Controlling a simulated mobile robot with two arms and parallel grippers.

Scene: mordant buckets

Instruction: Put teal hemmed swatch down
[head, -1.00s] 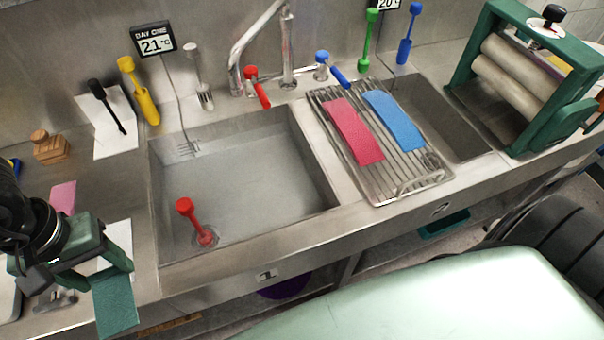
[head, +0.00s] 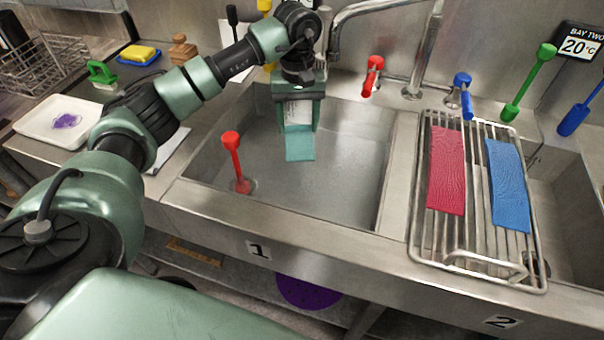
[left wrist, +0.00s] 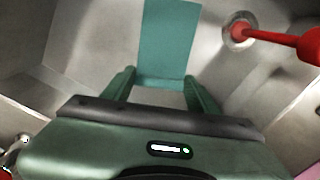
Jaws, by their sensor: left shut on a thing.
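My left gripper is shut on the swatch's upper end. In the left wrist view the swatch (left wrist: 168,45) extends out from between the two green fingers (left wrist: 162,88). My right gripper is not in view.
A red-handled plug (head: 232,150) stands in the sink, left of the swatch. A wire rack (head: 470,245) right of this sink holds a crimson swatch (head: 447,170) and a blue swatch (head: 508,185). Red (head: 373,75) and blue (head: 463,95) taps stand behind.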

